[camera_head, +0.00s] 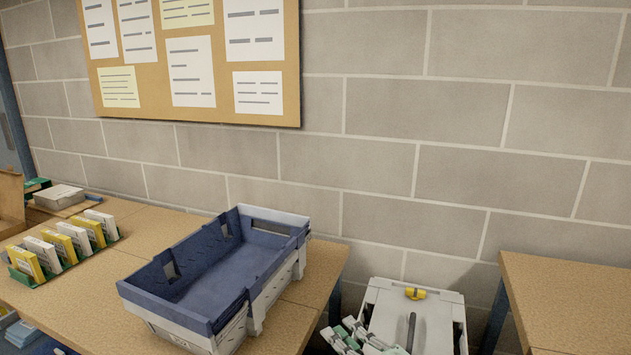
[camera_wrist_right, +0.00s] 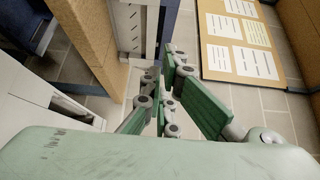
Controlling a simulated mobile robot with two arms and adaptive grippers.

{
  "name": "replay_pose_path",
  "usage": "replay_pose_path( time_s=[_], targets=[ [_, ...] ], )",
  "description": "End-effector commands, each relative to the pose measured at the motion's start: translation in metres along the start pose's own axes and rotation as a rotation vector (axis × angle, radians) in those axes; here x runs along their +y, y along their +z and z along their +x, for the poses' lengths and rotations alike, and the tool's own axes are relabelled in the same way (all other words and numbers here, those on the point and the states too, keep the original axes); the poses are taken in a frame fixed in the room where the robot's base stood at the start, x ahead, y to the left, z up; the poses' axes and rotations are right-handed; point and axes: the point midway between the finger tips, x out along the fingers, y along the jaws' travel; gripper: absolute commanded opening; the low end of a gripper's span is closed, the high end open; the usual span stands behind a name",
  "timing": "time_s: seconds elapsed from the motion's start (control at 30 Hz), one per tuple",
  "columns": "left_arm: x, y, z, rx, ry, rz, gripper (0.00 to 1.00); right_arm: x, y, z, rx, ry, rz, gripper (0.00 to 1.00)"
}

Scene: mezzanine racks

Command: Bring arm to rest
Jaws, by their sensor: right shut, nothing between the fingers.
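My right gripper (camera_head: 352,338) shows at the bottom edge of the head view, just right of the wooden table. Its green and grey finger links are shut with nothing between them. In the right wrist view the same gripper (camera_wrist_right: 160,88) fills the lower middle, its finger links close together and empty. Most of the right arm is out of the head view. My left gripper is not in view.
A blue-lined grey tote (camera_head: 205,315) sits on the left table (camera_head: 90,290). A green rack (camera_head: 65,268) of yellow and white boxes stands left of it. A white boxy unit (camera_head: 440,312) is beside the gripper. Another table (camera_head: 570,300) is at right. A noticeboard (camera_head: 290,70) hangs behind.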

Motion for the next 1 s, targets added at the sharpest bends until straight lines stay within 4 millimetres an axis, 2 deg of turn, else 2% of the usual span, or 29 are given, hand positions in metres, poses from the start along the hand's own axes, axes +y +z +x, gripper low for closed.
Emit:
replay_pose_path(
  time_s=[0.03,0.1,0.37,0.57,0.67,0.8,1.0],
  targets=[
    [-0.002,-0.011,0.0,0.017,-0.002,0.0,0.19,0.0,0.0,0.0,0.0,0.0,0.0,0.0],
    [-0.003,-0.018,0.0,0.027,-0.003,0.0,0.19,0.011,0.007,-0.007,-0.014,0.039,-0.05,0.0],
    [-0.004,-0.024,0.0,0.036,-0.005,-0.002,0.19,0.05,0.027,-0.036,-0.074,0.188,-0.247,0.0],
    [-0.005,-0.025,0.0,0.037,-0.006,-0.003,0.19,0.094,0.043,-0.078,-0.153,0.369,-0.461,0.0],
    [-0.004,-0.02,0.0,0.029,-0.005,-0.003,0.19,0.119,0.05,-0.109,-0.21,0.487,-0.585,0.0],
    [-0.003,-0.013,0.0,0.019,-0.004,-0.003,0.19,0.154,0.056,-0.165,-0.311,0.682,-0.768,0.0],
    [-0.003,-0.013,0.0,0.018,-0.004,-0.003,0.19,0.184,0.054,-0.246,-0.458,0.934,-0.957,0.0]
  ],
)
